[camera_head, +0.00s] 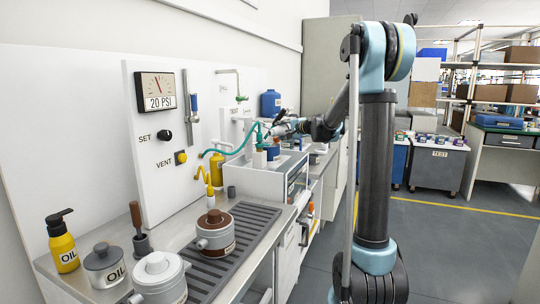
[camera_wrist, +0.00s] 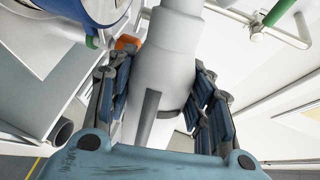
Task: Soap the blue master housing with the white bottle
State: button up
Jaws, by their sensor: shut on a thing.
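My gripper (camera_wrist: 160,95) is shut on a white bottle (camera_wrist: 168,50) in the wrist view, with a finger on each side of its body. The bottle's far end runs out of the top of that view. A blue round part with a pale rim (camera_wrist: 98,8), which may be the blue master housing, shows at the top left, left of the bottle. Whether the two touch cannot be told. In the head view my gripper (camera_head: 283,129) is small, above the far part of the bench, and the bottle in it is hard to make out.
A teal hose (camera_head: 238,148) curves beside my gripper. A blue canister (camera_head: 270,103) stands behind it. A brown-lidded pot (camera_head: 215,236) sits on the dark rack (camera_head: 250,227), with a grey pot (camera_head: 159,276) and yellow oil bottle (camera_head: 63,247) nearby. Open floor lies right.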

jog(key=shift+r+n, duration=0.6)
jog(key=shift+n, duration=0.1)
jog(key=shift+s+a+r+n, duration=0.1)
jog(key=shift+a+r+n, duration=0.05)
jog(key=shift+r+n, duration=0.15)
jog(key=shift+f, duration=0.1)
jog(key=shift+d+f+m+y, duration=0.2)
jog(key=shift+f+m+y, duration=0.1)
jog(key=shift+f+m, duration=1.25)
jog(key=shift+a+f+m+g, duration=0.1)
jog(key=shift+f+m+g, duration=0.4)
jog(key=shift+f+m, duration=0.35)
jog(key=shift+r, duration=0.1)
